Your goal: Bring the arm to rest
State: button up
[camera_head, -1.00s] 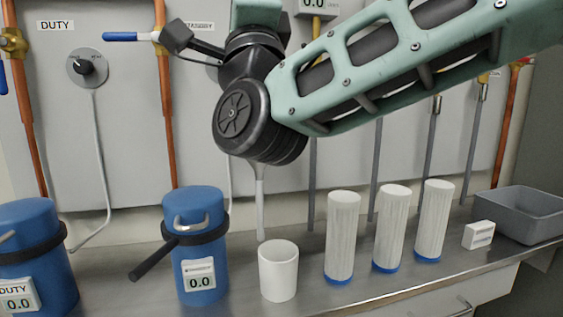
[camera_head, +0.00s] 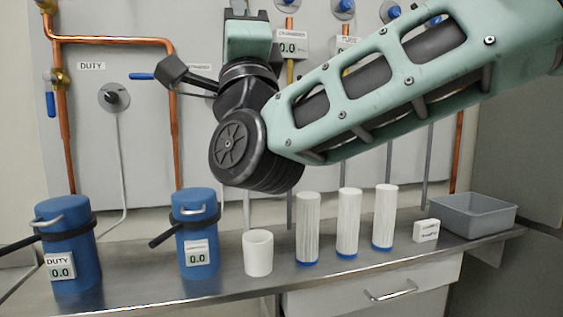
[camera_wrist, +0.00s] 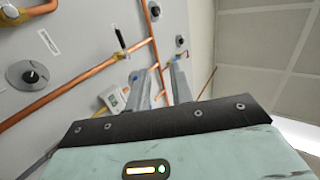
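My arm crosses the upper right of the head view, with its elbow in front of the wall panel (camera_head: 140,130) and its wrist end rising past the top edge. The fingers are outside the head view. In the wrist view my gripper (camera_wrist: 160,84) shows two grey fingers standing apart with nothing between them. They point up along the panel, with copper pipes behind and a pale ceiling to the right.
The steel bench (camera_head: 225,285) holds blue canisters (camera_head: 70,258) and (camera_head: 197,250), a white cup (camera_head: 258,253), three white filter cylinders (camera_head: 348,225), a small white labelled block (camera_head: 426,230) and a grey bin (camera_head: 475,215). A drawer (camera_head: 380,285) is below.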

jog(key=a+f+n+g+y, duration=0.2)
jog(key=f+n+g, duration=0.5)
jog(key=f, duration=0.2)
jog(key=a+f+n+g+y, duration=0.3)
jog(key=f+n+g, duration=0.4)
jog(key=f, duration=0.2)
jog(key=s+d+f+n+g+h, duration=0.2)
jog(key=s+d+f, duration=0.1)
jog(key=f, duration=0.4)
jog(key=s+d+f+n+g+h, duration=0.1)
jog(key=s+d+f+g+h, duration=0.1)
jog(key=d+f+g+h, duration=0.3)
jog(key=s+d+f+n, duration=0.2)
jog(key=s+f, duration=0.1)
jog(key=f, duration=0.5)
jog(key=s+d+f+n+g+h, duration=0.2)
jog(key=s+d+f+g+h, duration=0.5)
jog(key=s+d, duration=0.6)
notch_tip(320, 180, up, 17)
jog(key=d+p, duration=0.2)
jog(key=p, duration=1.6)
jog(key=shift+t+y, duration=0.3)
jog(key=shift+y, duration=0.1)
